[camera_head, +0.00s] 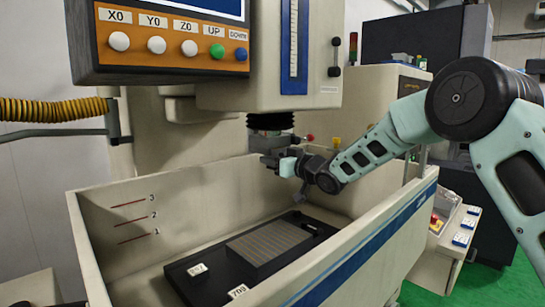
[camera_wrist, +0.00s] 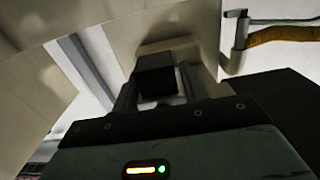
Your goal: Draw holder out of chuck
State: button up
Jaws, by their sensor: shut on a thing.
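The dark chuck (camera_head: 270,121) hangs under the cream machine head (camera_head: 275,88) in the head view. My gripper (camera_head: 272,160) is just below it, over the tank, and reaches in from the right. It is shut on a small dark piece that I take as the holder. In the wrist view a dark block (camera_wrist: 155,75) sits between the fingers of my gripper (camera_wrist: 155,90), in front of a cream surface. The holder's outline is hard to make out in the head view. I cannot tell whether its top still touches the chuck.
The open tank (camera_head: 165,205) has walls around a dark base with a ribbed grey plate (camera_head: 270,243). Its blue-striped front wall (camera_head: 375,235) stands under my arm. A control panel (camera_head: 170,42) hangs at upper left. A yellow hose (camera_head: 55,108) runs along the left.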

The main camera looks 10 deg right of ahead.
jog(key=shift+b+v, duration=0.45)
jog(key=shift+v, duration=0.5)
dwell(0.4)
jog(key=b+v, duration=0.2)
jog(key=v, duration=0.8)
jog(key=shift+b, duration=0.4)
dwell(1.4)
jog(key=shift+s+d, duration=0.1)
